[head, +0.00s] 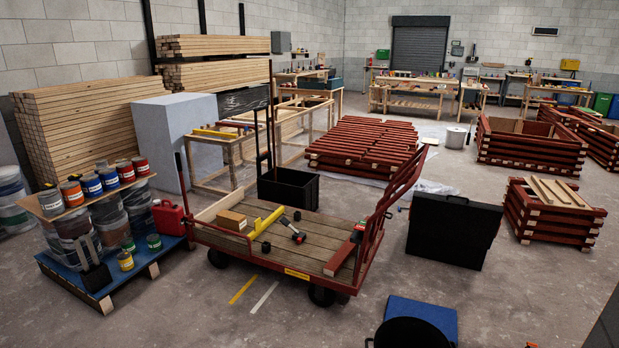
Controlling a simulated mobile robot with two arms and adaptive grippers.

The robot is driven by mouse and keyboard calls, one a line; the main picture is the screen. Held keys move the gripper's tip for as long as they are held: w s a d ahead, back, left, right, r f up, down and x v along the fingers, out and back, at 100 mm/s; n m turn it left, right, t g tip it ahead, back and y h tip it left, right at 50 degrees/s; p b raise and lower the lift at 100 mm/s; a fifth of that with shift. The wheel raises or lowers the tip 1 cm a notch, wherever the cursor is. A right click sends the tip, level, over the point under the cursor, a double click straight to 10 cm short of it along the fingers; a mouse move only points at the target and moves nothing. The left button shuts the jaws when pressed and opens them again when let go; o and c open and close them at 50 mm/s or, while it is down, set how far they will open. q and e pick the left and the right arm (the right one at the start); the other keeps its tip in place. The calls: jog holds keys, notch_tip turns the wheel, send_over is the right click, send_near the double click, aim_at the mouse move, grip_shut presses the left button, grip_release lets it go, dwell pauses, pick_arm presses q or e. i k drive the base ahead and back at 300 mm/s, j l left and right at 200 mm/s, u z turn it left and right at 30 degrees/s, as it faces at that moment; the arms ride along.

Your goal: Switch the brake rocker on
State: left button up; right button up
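A red flatbed cart (310,232) with a slatted wooden deck stands in the middle of the floor. It has black wheels, a red end rail at its right and a yellow label on its front edge. A thin upright handle (181,170) rises at its left end. Neither of my grippers shows in the head view.
A pallet (120,280) with paint tins is at the left. A black case (453,232) stands at the right. A black round object (410,333) is at the front. Floor between is clear.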

aim_at(361, 226)
jog(key=i+u, duration=0.15)
jog(key=i, duration=0.7)
jog(key=i+l+u, duration=0.15)
jog(key=i, duration=0.7)
